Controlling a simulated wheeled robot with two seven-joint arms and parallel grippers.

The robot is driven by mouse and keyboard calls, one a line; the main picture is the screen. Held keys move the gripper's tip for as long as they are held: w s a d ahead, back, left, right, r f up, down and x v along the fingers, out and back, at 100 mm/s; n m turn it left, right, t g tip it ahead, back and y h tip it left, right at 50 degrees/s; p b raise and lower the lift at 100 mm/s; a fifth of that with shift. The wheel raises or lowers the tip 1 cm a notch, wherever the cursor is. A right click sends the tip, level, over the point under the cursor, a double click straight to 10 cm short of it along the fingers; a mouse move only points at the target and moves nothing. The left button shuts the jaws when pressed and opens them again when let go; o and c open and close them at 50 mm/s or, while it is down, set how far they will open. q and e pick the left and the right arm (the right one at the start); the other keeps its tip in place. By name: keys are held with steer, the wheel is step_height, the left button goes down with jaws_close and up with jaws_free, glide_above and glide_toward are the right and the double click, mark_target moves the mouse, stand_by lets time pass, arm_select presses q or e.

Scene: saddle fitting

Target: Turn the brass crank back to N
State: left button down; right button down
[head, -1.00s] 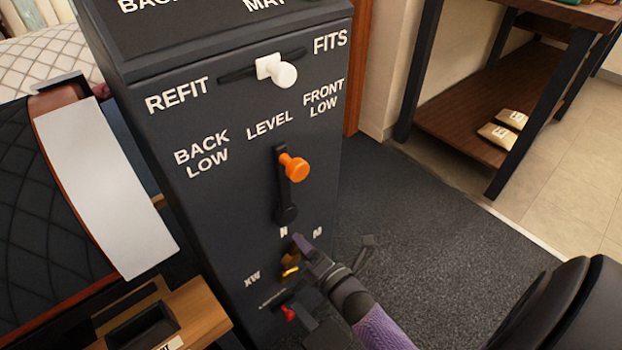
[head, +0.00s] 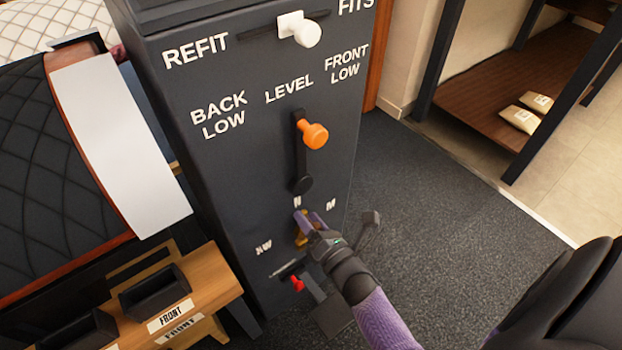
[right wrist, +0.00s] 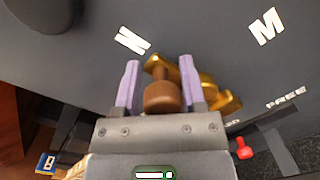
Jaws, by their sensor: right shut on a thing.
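The brass crank (head: 301,238) is low on the front of the dark cabinet, below the letter N (head: 297,201). M (head: 331,205) is right of N, and XW (head: 264,250) is lower left. My right gripper (head: 307,217) is at the crank. In the right wrist view, its purple fingers (right wrist: 157,85) are shut on the crank's brown knob (right wrist: 163,97), one on each side. The brass arm (right wrist: 205,82) shows behind the knob and right finger, partly hidden, so its exact pointing is unclear. The knob is below N (right wrist: 132,40). My left gripper is not in view.
Above the crank are an orange-knobbed lever (head: 313,135) at LEVEL and a white knob (head: 306,33) between REFIT and FITS. A red knob (head: 297,284) is close below. A wooden stand (head: 205,285) with black trays is at lower left. Grey carpet is clear at right.

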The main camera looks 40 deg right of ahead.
steer(key=shift+s+a+f, duration=0.15)
steer(key=shift+a+f, duration=0.15)
steer(key=shift+f, duration=0.15)
steer(key=shift+c, duration=1.5)
jaws_free()
steer(key=shift+w+r, duration=0.1)
steer(key=shift+w, duration=0.1)
steer(key=shift+d+r, duration=0.1)
steer(key=shift+s, duration=0.1)
steer(key=s+p, duration=0.2)
steer(key=s, duration=0.7)
steer(key=shift+s+a+p, duration=0.2)
steer(key=shift+s+p, duration=0.15)
steer(key=shift+s, duration=0.05)
